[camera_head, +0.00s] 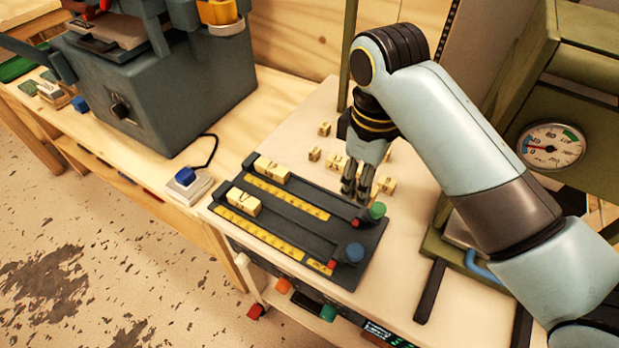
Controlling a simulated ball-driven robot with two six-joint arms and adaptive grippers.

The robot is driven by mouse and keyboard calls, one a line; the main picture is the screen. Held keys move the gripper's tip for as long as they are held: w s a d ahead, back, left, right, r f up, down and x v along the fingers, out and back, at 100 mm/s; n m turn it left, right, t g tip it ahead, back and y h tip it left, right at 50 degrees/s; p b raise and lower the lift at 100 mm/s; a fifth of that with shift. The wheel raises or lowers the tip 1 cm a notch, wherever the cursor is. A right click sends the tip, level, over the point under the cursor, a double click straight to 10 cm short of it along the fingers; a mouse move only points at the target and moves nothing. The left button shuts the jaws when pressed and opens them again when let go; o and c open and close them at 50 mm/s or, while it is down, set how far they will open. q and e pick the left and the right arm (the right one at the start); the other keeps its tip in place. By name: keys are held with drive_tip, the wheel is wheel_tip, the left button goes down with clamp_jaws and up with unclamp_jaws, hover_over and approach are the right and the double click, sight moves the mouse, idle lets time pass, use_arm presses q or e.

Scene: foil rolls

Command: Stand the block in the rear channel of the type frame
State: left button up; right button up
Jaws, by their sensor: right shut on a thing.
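The dark type frame (285,222) lies on the pale bench top and has two long channels with yellow marked strips. Cream lettered blocks (272,169) stand at the left end of the rear channel. More lettered blocks (243,202) stand at the left end of the front channel. My right gripper (356,190) points down over the rear right part of the frame, near the green knob. It is shut on a small cream block (367,177), mostly hidden by the fingers. Whether this block touches the frame cannot be told. My left gripper is not in view.
Several loose cream blocks, such as one (324,129) and another (387,184), lie behind the frame. A green knob (377,210) and a blue knob (354,252) rise at its right end. A green press with a gauge (551,146) stands at right.

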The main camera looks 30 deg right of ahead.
hover_over(314, 195)
wheel_tip(314, 195, down, 7)
drive_tip(key=shift+r+b, duration=0.1)
drive_tip(key=shift+b, duration=0.3)
drive_tip(key=shift+f, duration=2.1)
drive_tip(key=o, duration=0.5)
drive_tip(key=shift+f, duration=0.1)
drive_tip(key=o, duration=0.4)
drive_tip(key=shift+o, duration=0.2)
wheel_tip(314, 195, up, 12)
drive_tip(key=shift+p, duration=0.35)
